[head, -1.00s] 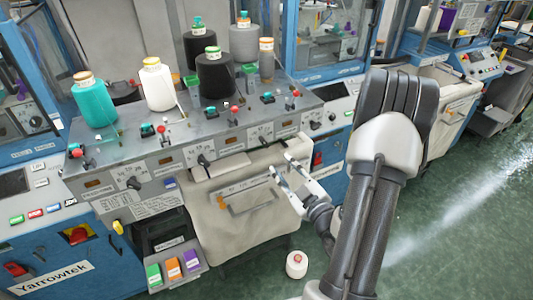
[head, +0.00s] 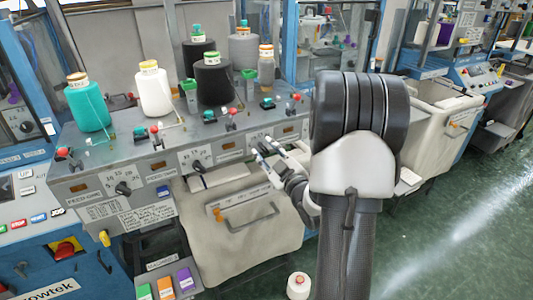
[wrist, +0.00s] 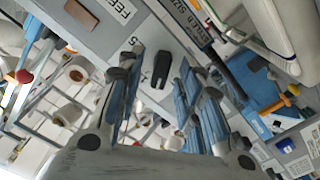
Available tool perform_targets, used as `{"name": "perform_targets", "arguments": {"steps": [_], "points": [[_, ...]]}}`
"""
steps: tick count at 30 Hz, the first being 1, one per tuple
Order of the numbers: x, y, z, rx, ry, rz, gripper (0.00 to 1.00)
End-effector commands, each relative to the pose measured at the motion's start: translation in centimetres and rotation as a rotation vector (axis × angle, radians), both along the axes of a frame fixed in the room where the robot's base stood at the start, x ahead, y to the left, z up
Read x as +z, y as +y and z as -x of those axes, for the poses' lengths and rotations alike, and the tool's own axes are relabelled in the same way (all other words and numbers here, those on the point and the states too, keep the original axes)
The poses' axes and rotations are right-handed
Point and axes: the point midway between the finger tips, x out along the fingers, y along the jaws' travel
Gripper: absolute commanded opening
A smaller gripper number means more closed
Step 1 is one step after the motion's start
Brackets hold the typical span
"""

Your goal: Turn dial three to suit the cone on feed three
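The black knob of a dial (wrist: 162,65) shows in the wrist view on a pale plate, with a figure 5 beside it. My gripper (wrist: 156,84) is open, with one finger on each side of the knob; I cannot tell whether either touches it. In the head view my gripper (head: 265,150) is at the front panel by the third dial plate from the left, and hides most of that dial. A black cone (head: 214,82) with a pale and green top stands third in the front row, above that part of the panel.
A teal cone (head: 87,106), a cream cone (head: 154,92) and a brownish cone (head: 266,70) share the front row. Dials (head: 122,188) and (head: 197,166) lie to the left. Red-tipped posts line the shelf. A fabric bin (head: 240,235) hangs below the panel.

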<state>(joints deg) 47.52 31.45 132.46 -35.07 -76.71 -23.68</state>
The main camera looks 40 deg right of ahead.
Motion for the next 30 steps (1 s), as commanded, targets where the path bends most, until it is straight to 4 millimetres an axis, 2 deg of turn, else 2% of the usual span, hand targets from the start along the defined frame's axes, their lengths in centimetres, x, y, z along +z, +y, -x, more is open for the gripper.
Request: {"name": "perform_targets", "arguments": {"steps": [11,26,30], "points": [[-0.01,-0.14,-0.58,0.0,0.0,-0.001,0.34],[-0.03,-0.13,-0.57,0.0,0.0,0.0,0.0],[-0.03,-0.13,-0.57,0.0,0.0,0.0,0.0]]}}
